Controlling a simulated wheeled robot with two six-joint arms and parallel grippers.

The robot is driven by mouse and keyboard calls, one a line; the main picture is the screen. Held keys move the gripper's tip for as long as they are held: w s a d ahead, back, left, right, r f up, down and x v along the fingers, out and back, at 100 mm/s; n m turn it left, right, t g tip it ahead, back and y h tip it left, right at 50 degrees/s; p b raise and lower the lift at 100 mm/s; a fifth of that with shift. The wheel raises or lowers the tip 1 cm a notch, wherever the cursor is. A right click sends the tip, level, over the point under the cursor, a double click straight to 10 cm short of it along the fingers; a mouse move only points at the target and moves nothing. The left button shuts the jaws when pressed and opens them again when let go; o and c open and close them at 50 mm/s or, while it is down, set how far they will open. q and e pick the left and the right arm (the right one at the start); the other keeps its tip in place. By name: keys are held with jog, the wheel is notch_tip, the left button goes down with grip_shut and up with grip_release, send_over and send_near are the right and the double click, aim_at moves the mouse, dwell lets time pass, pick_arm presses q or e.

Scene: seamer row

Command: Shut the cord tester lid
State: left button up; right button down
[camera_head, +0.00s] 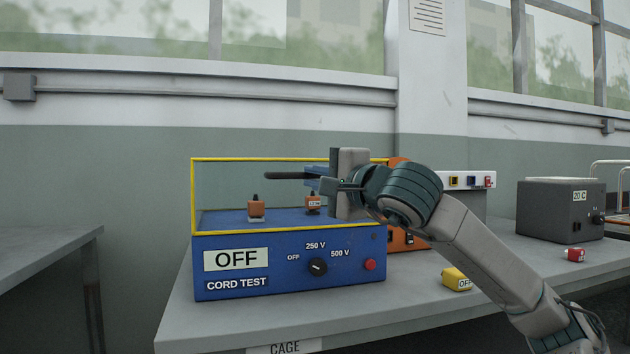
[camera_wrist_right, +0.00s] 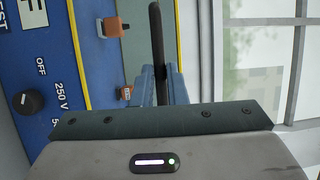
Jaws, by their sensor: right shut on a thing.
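The cord tester (camera_head: 290,280) is a blue box at the front of the bench, with an OFF plate, a dial and a red button. Its clear, yellow-edged lid (camera_head: 192,195) stands upright above the blue deck; I cannot tell its exact angle. Two orange clips (camera_head: 256,208) are on the deck. My right gripper (camera_head: 312,182) is shut on a dark bar-like handle (camera_head: 283,175) near the lid's top edge. In the right wrist view the black handle (camera_wrist_right: 157,35) runs between the blue fingers. My left gripper is not in view.
An orange unit (camera_head: 400,240) stands behind my right arm. A yellow OFF block (camera_head: 457,279), a small red block (camera_head: 574,255) and a dark grey box (camera_head: 555,212) are to the right on the bench. Bare bench (camera_head: 400,310) lies before the tester.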

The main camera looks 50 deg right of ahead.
jog(key=shift+a+f, duration=0.25)
jog(key=shift+f, duration=0.3)
jog(key=shift+s, duration=0.1)
jog(key=c, duration=1.8)
grip_release()
jog(key=shift+c, duration=0.2)
jog(key=o, duration=0.4)
jog(key=shift+d+f, duration=0.1)
jog(key=shift+d, duration=0.05)
jog(key=shift+d, duration=0.1)
jog(key=shift+s, duration=0.15)
